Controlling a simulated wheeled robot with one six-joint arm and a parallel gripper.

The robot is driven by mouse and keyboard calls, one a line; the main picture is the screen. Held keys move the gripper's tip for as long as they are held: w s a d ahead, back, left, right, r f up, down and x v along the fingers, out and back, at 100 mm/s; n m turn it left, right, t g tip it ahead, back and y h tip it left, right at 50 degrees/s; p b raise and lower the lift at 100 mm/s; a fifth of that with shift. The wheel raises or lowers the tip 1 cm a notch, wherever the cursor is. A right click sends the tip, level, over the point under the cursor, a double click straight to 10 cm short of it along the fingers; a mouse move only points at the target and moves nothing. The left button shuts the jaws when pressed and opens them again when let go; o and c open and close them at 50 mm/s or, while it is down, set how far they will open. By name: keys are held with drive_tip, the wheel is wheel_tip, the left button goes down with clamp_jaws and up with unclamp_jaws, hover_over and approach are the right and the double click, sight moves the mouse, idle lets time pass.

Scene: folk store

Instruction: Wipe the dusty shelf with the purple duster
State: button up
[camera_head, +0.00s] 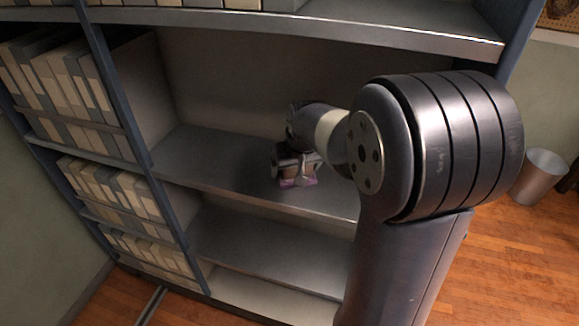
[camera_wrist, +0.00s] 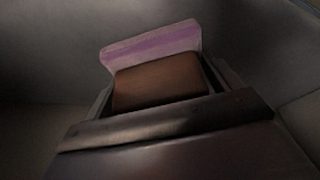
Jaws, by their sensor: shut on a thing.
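The purple duster (camera_head: 298,182) shows at the middle shelf, with a brown handle part between my jaws and a purple lower edge. In the wrist view the purple pad (camera_wrist: 150,45) sticks out past the brown block (camera_wrist: 158,82). My gripper (camera_head: 297,164) is shut on the duster and points down over the shelf's front part. The grey shelf (camera_head: 215,165) looks dull and dark. The duster's purple edge is at or just above the shelf surface; I cannot tell if it touches. My arm hides the shelf's right part.
An upper shelf (camera_head: 330,28) runs above my gripper. A blue upright (camera_head: 118,90) stands at left, beside shelves of pale boxes (camera_head: 60,75). Lower shelves (camera_head: 260,250) look empty. A metal bin (camera_head: 541,175) stands on the wooden floor at right.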

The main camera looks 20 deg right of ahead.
sight(334, 183)
drive_tip(key=shift+s+d+f+b, duration=0.1)
drive_tip(key=shift+s+d+b, duration=0.15)
drive_tip(key=shift+s+d, duration=1)
drive_tip(key=shift+s+d+f+b, duration=0.1)
drive_tip(key=shift+s+d+b, duration=0.2)
drive_tip(key=shift+s+d, duration=0.9)
drive_tip(key=shift+s+d+b, duration=0.25)
drive_tip(key=shift+s+d, duration=0.3)
drive_tip(key=shift+d, duration=1.35)
drive_tip(key=shift+r, duration=0.1)
drive_tip(key=shift+r+p, duration=2.3)
drive_tip(key=shift+r, duration=0.7)
wheel_tip(334, 183, up, 3)
drive_tip(key=shift+f+p, duration=0.1)
drive_tip(key=shift+p, duration=1.05)
